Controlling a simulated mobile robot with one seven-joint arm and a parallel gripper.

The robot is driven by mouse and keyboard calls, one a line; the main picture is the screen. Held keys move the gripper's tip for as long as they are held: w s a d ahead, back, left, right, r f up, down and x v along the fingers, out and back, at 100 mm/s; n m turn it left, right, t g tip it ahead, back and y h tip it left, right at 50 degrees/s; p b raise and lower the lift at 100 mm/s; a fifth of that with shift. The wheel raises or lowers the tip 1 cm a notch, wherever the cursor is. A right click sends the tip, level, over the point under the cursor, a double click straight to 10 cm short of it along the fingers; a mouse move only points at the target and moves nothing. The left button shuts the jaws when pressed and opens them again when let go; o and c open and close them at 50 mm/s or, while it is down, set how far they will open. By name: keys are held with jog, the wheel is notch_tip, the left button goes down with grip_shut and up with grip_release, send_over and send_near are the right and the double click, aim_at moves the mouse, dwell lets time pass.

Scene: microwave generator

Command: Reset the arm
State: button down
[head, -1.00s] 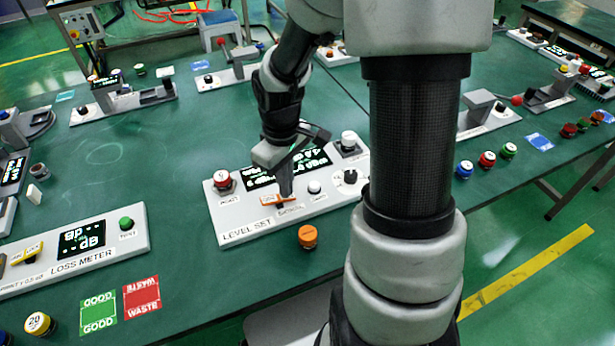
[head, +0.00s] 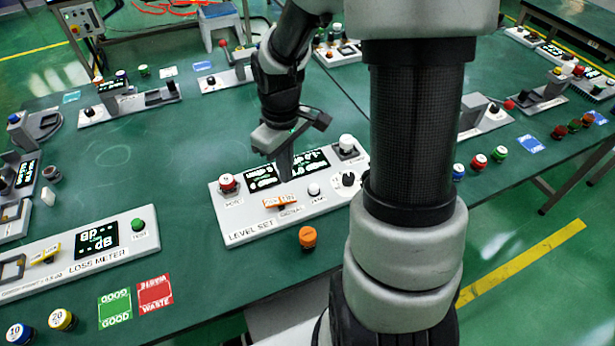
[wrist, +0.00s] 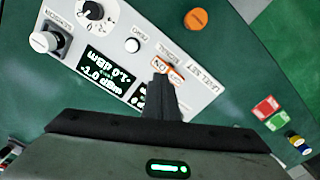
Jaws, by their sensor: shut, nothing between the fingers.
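My gripper (head: 285,165) is shut and empty, pointing down above the level set panel (head: 240,236), in front of its dark displays. In the wrist view the closed fingers (wrist: 160,88) reach over the panel (wrist: 205,85), their tips close to an orange switch (wrist: 168,70) in the picture. In the head view the orange switch (head: 280,201) is in plain sight below the fingertips. The fingers appear apart from the panel. My arm comes down from the top of the head view.
An orange-topped cylinder (head: 308,238) stands in front of the panel. The loss meter panel (head: 75,262) is at left, with a green good card (head: 115,310) and a red waste card (head: 155,293) nearby. Several colored cylinders stand at right, including a red one (head: 479,161).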

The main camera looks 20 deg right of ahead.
dwell(0.3)
jog(key=s+a+r+m+t+p, duration=0.1)
jog(key=s+r, duration=0.5)
jog(key=r, duration=0.9)
jog(key=s+a+r+m+t+p, duration=0.1)
jog(key=s+r+m+t+p, duration=0.3)
jog(key=r, duration=1.1)
jog(key=s+m+p, duration=0.1)
jog(key=s+p, duration=0.2)
jog(key=p, duration=0.1)
jog(key=shift+a+r+t+p, duration=0.15)
jog(key=shift+r+t+p, duration=0.15)
jog(key=shift+r, duration=0.05)
